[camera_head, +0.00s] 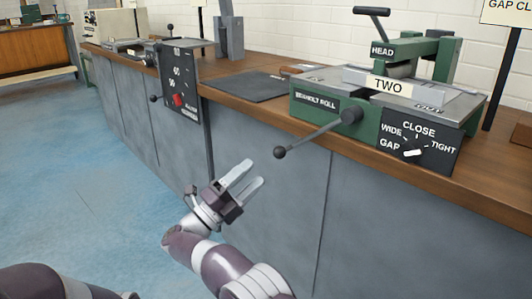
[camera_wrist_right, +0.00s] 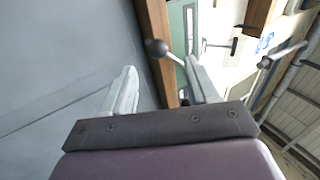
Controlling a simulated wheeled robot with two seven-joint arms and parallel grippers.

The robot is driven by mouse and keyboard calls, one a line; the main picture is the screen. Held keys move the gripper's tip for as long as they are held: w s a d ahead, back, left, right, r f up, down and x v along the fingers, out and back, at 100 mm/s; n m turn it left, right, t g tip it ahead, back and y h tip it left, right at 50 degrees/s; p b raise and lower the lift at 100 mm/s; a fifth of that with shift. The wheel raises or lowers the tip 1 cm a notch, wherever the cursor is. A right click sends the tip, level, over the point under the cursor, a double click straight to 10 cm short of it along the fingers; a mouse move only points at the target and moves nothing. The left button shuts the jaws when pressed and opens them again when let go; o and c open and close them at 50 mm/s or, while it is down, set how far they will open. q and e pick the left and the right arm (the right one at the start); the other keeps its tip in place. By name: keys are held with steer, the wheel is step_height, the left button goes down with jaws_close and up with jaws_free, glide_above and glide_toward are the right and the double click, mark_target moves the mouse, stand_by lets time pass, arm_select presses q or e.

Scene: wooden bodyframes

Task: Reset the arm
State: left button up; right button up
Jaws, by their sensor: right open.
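My right gripper (camera_head: 247,178) is open and empty in the head view. It is in front of the grey counter front, below the wooden top and below left of the green machine's lever knob (camera_head: 280,152). In the right wrist view the two pale fingers of the gripper (camera_wrist_right: 160,65) stand apart with nothing between them. The dark ball knob (camera_wrist_right: 157,48) shows beyond them, apart from both. Part of my left arm (camera_head: 35,282) shows at the bottom left; its gripper is out of view.
The green machine (camera_head: 317,107) marked "TWO" stands on the wooden counter (camera_head: 245,98), with a dial panel (camera_head: 412,150) at its right. A black panel with a red knob (camera_head: 178,100) hangs at the counter's left. Blue floor (camera_head: 90,190) at left is clear.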

steer(key=shift+s+a+f, duration=0.25)
steer(key=shift+a, duration=0.05)
